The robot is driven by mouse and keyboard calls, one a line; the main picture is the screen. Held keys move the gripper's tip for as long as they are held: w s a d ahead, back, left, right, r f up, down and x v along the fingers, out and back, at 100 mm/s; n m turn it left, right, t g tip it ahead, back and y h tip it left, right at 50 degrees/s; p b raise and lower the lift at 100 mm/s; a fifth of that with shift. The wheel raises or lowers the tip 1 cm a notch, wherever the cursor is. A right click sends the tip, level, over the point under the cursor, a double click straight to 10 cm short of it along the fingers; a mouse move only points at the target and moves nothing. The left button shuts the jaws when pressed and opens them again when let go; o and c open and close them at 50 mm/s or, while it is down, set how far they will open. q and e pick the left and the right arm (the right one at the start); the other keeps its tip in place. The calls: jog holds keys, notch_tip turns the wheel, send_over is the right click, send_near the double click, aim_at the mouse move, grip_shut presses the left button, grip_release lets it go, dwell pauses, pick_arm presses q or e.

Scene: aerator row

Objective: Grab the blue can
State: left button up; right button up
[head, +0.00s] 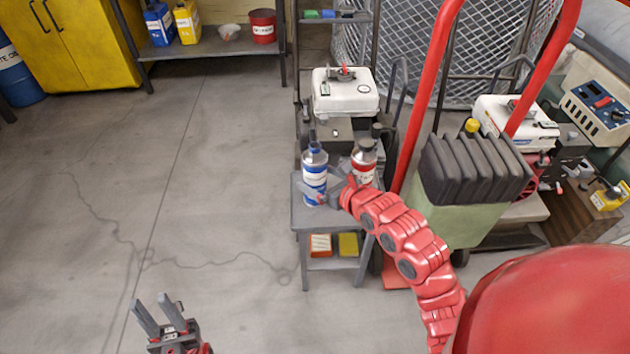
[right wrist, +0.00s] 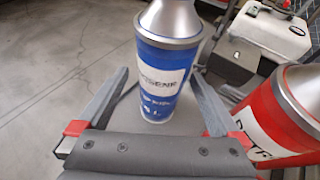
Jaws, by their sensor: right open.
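The blue can (head: 315,172) stands upright on a small grey stand (head: 303,222), with a white label and a silver cone top. It also shows in the right wrist view (right wrist: 165,62). My right gripper (head: 324,190) is at the can, open, with one finger on each side of it in the right wrist view (right wrist: 160,95). I see gaps between the fingers and the can. A red can (head: 364,160) stands just right of it, also close by my right gripper's right finger (right wrist: 285,115). My left gripper (head: 160,315) is open and empty over the floor at lower left.
A white-topped machine (head: 345,92) stands behind the stand. A red hand truck (head: 425,90) and a green container with dark slabs (head: 455,200) are to the right. The stand's lower shelf holds orange and yellow items. The floor at left is clear.

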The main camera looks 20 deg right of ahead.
aim_at(309, 162)
jog(key=b+x, duration=0.2)
jog(key=x, duration=0.3)
jog(key=shift+w+f, duration=0.1)
jog(key=shift+w, duration=0.2)
jog(key=shift+d, duration=0.1)
jog(key=c, duration=1.5)
jog(key=shift+o, duration=0.2)
jog(key=shift+r, duration=0.2)
jog(key=shift+r+p, duration=0.8)
jog(key=shift+r, duration=1.05)
jog(key=s+d+r+p, duration=0.1)
jog(key=s+d+p, duration=0.3)
jog(key=s, duration=1.1)
jog(key=shift+d, duration=0.85)
